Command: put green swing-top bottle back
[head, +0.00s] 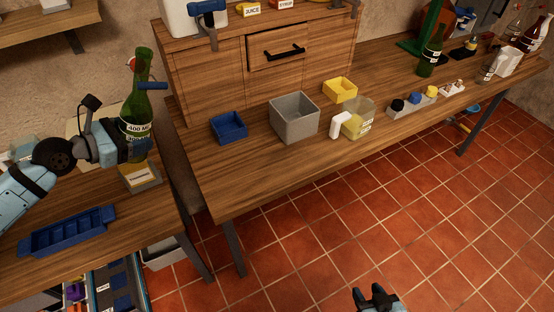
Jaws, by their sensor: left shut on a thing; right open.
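The green swing-top bottle (141,108) is upright at the left, with a white volume label and a red stopper near its neck. My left gripper (136,150) is shut on its lower part. A labelled yellow-and-grey block (140,176) is just below the bottle; whether the bottle touches it or hangs above it I cannot tell. Another green bottle (431,56) stands on the long bench at the upper right. My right gripper (378,297) is open and empty over the tiled floor at the bottom edge.
A blue divided tray (68,233) lies on the left table. The long bench (240,190) carries a blue bin (229,127), a grey bin (294,118), a yellow bin (340,90) and a jug (357,120). A wooden drawer cabinet (215,80) stands behind. The bench's front left is clear.

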